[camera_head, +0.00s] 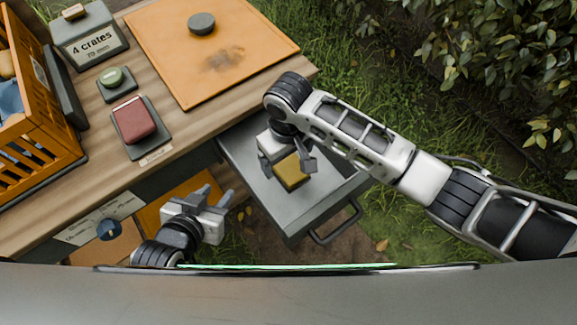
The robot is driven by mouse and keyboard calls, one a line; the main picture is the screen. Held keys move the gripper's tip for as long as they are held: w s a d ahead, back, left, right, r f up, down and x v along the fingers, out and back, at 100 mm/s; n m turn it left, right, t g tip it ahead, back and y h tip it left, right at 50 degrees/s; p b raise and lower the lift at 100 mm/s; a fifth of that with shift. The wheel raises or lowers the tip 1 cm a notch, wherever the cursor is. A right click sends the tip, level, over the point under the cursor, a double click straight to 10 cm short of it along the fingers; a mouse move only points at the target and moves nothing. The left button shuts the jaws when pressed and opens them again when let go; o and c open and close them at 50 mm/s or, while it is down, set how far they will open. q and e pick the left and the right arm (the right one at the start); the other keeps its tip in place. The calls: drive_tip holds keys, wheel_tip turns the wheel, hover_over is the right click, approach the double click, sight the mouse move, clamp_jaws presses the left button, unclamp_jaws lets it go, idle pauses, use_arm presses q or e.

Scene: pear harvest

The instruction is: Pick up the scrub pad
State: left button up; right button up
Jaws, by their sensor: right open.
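A yellow-brown block, which looks like the scrub pad (292,173), lies in the open grey drawer (240,160). My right gripper (288,166) is over the drawer with its fingers apart, one on each side of the pad. I cannot tell whether the fingers touch it. The gripper's body hides part of the pad's far side. My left gripper (217,192) is below the table's front edge, left of the drawer, with its fingers apart and nothing between them.
The drawer handle (337,222) sticks out over grass.

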sight(288, 164)
drive_tip(key=f, duration=0.5)
drive_tip(key=shift+w+f+b, duration=0.15)
drive_tip(key=shift+w+b, duration=0.05)
drive_tip(key=shift+b, duration=0.1)
drive_tip(key=c, duration=1.1)
drive_tip(key=shift+o, duration=0.2)
drive_tip(key=shift+r, duration=0.7)
drive_tip(key=s+r, duration=0.1)
drive_tip(key=r, duration=0.1)
drive_tip(key=s+r+p, duration=0.1)
drive_tip(key=r, duration=0.1)
drive_tip(key=s+r+p, duration=0.1)
drive_tip(key=s+r, duration=0.1)
drive_tip(key=r, duration=0.1)
drive_tip(key=shift+s+a, duration=0.1)
drive_tip(key=shift+a, duration=0.05)
drive_tip(key=s+r, duration=0.4)
drive_tip(key=s, duration=0.5)
drive_tip(key=shift+s+a+r+p, duration=0.15)
drive_tip(key=shift+s+r+p, duration=0.2)
drive_tip(key=shift+s+r, duration=0.05)
